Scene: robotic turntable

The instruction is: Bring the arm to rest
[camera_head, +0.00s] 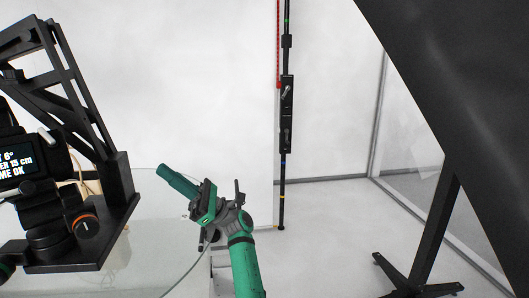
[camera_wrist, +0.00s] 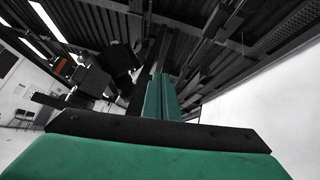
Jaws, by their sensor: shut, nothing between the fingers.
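My gripper (camera_wrist: 163,76) shows in the wrist view as two long green fingers side by side, closed together with nothing between them. They rise from a black crossbar, with a wide green body below. Behind them is a dark beamed ceiling, so the gripper points upward. In the head view, my green and grey arm (camera_head: 246,262) comes up from the bottom edge to a grey joint and black and green parts. I cannot clearly make out the fingertips there.
A black rig (camera_head: 110,185) with a lattice arm and lit display stands at the left on a glassy table (camera_head: 150,240). A black pole (camera_head: 287,60) with a red strip stands behind. A large dark panel (camera_head: 470,70) and black stand (camera_head: 432,235) are at right. Pale floor lies between.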

